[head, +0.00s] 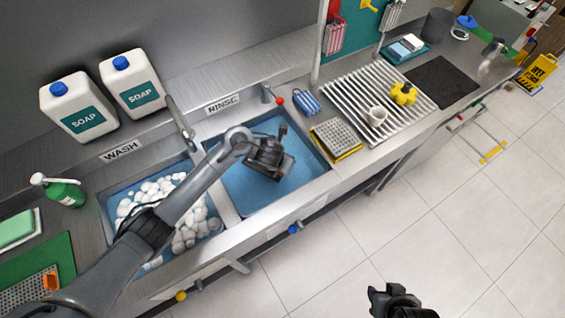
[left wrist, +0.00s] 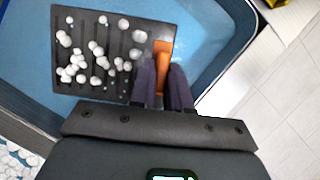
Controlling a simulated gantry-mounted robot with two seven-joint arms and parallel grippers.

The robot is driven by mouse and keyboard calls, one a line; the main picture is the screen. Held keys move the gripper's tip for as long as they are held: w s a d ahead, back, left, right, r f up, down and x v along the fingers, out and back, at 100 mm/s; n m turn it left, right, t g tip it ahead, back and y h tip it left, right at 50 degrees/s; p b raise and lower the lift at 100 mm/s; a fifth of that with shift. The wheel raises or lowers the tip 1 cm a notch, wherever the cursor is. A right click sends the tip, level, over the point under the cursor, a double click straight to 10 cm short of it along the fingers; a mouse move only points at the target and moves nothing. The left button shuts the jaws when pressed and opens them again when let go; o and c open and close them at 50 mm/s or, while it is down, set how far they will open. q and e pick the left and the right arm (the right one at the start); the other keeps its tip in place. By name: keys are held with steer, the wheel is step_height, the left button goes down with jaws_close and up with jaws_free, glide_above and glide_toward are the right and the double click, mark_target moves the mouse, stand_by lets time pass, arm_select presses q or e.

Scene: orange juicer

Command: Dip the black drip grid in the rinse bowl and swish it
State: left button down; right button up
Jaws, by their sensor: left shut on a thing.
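The black drip grid (left wrist: 112,52) is slotted, with white suds clumps on it and an orange tab (left wrist: 161,62) on its right edge in the left wrist view. My left gripper (left wrist: 161,72) is shut on that tab. The blue rinse basin (head: 240,192), by the RINSE label, lies below the grid; I cannot tell whether the grid touches the water. In the head view my left gripper (head: 270,165) is over this basin and mostly hides the grid. My right gripper (head: 385,292) is over the floor, apart from everything; its fingers are unclear.
The wash basin with white suds (head: 185,238) is left of the rinse basin, behind my left arm. A yellow-edged grey block (head: 336,139) and a blue striped item (head: 307,102) sit by the rinse basin's right side. A slatted drying rack (head: 345,95) stands further right.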

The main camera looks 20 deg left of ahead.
arm_select(q)
step_height(320, 180, down, 14)
steer(key=b, duration=1.2)
